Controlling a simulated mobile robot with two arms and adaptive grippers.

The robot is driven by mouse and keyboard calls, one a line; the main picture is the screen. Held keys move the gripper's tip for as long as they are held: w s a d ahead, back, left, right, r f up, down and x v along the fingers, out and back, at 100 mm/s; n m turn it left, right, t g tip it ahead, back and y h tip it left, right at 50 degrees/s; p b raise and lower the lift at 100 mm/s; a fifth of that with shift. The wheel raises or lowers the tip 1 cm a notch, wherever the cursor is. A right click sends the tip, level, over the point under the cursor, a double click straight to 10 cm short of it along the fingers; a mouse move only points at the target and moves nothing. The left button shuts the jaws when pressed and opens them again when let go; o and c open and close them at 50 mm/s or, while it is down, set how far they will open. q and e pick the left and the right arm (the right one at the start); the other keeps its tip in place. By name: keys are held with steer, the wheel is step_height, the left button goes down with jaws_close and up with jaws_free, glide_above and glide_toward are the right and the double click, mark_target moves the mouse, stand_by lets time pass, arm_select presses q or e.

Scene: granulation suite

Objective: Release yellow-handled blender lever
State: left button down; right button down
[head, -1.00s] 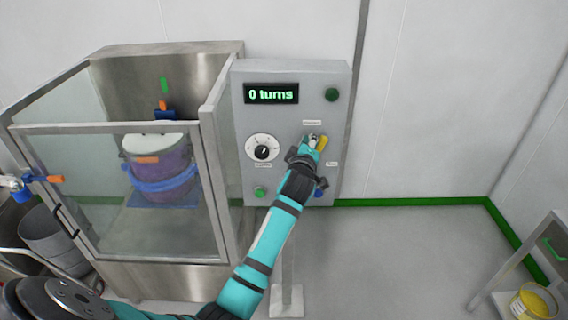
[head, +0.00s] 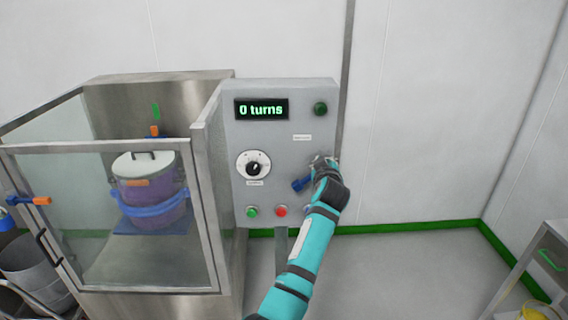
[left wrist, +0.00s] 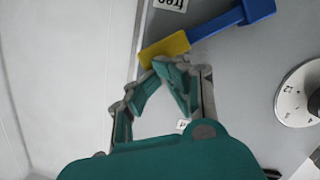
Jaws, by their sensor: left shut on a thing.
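The blender lever is on the grey control panel (head: 310,110), to the right of the dial. In the left wrist view its yellow handle (left wrist: 167,48) is at the fingertips and its blue part (left wrist: 235,18) extends to the upper right. In the head view only the blue part (head: 301,184) shows, pointing down and left; the handle is hidden by my gripper. My left gripper (head: 324,164) is shut on the yellow handle; its teal fingers also show in the left wrist view (left wrist: 170,66). My right gripper is in neither view.
The panel has a display (head: 261,109) reading "0 turns", a dial (head: 253,166), a green button (head: 252,211) and a red button (head: 281,211). A glass-sided enclosure (head: 110,225) holding a purple drum (head: 150,200) stands left.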

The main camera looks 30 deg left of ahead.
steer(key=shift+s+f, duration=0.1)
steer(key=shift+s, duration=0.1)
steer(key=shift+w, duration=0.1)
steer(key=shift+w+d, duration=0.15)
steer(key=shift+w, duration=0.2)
